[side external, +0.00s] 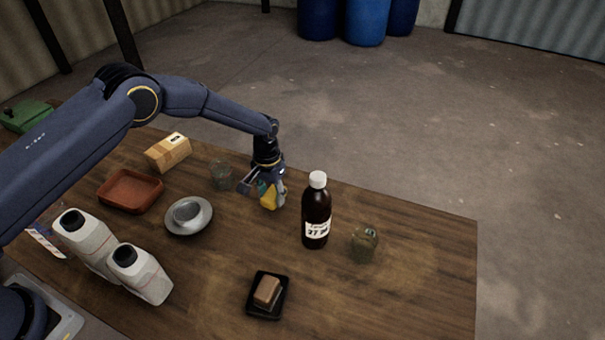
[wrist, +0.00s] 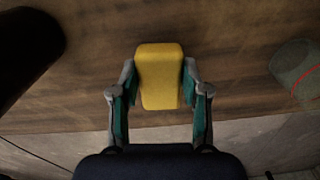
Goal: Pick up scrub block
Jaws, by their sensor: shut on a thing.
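The scrub block, a yellow block with rounded edges, is between the fingers of my gripper (side external: 264,191) near the far edge of the table. It shows in the wrist view (wrist: 160,75), upright between both finger pads. My gripper also shows in the wrist view (wrist: 160,95), shut on the block's two sides. In the side view the yellow block (side external: 270,199) is partly covered by the fingers. I cannot tell whether its lower end touches the table.
A dark bottle (side external: 317,215) with a white cap stands close to the right. A cloudy jar (side external: 220,175) stands to the left, with a metal bowl (side external: 188,215) nearer. A brown block (side external: 267,290) lies on a black dish (side external: 256,307) in front. Bare wood lies between.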

